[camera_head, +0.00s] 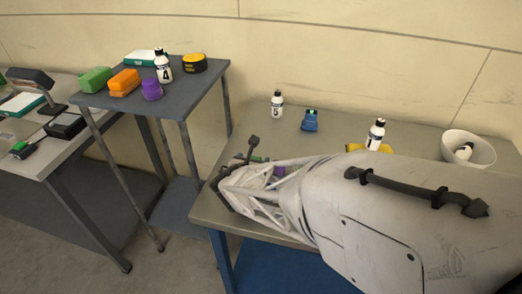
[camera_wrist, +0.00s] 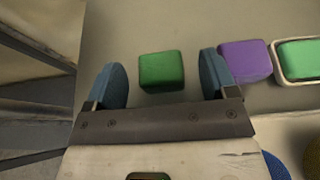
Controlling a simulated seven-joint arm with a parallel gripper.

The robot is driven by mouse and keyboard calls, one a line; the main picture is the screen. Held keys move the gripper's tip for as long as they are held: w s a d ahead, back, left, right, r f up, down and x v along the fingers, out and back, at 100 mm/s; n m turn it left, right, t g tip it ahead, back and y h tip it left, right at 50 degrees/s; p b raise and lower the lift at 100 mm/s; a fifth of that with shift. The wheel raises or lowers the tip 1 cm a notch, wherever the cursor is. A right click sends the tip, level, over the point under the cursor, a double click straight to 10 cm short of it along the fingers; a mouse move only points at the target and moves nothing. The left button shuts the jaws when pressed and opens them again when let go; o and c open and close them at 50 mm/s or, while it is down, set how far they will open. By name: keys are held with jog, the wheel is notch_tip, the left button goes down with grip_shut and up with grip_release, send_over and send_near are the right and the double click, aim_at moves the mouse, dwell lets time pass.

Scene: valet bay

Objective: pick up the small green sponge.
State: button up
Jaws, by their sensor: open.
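A small green sponge (camera_wrist: 161,69) lies on the grey table in the wrist view, between my two blue fingertips and a little beyond them. My gripper (camera_wrist: 160,78) is open, with nothing held, and a gap shows on each side of the sponge. In the head view my arm reaches over the right table and mostly hides this spot. A bit of green (camera_head: 257,158) shows beside my gripper there; I cannot tell which thing it is. A larger green block (camera_head: 95,79) stands on the left high table.
A purple block (camera_wrist: 243,61) sits just right of my right finger. Beyond it is a pale-rimmed dish (camera_wrist: 279,66) with a green block (camera_wrist: 303,54). Bottle 5 (camera_head: 277,104), a blue item (camera_head: 310,121) and a white bowl (camera_head: 485,150) stand farther back. The table's left edge is close.

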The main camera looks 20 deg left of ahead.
aim_at(255, 157)
jog(key=shift+x, duration=1.35)
jog(key=c, duration=1)
jog(key=shift+r, duration=5)
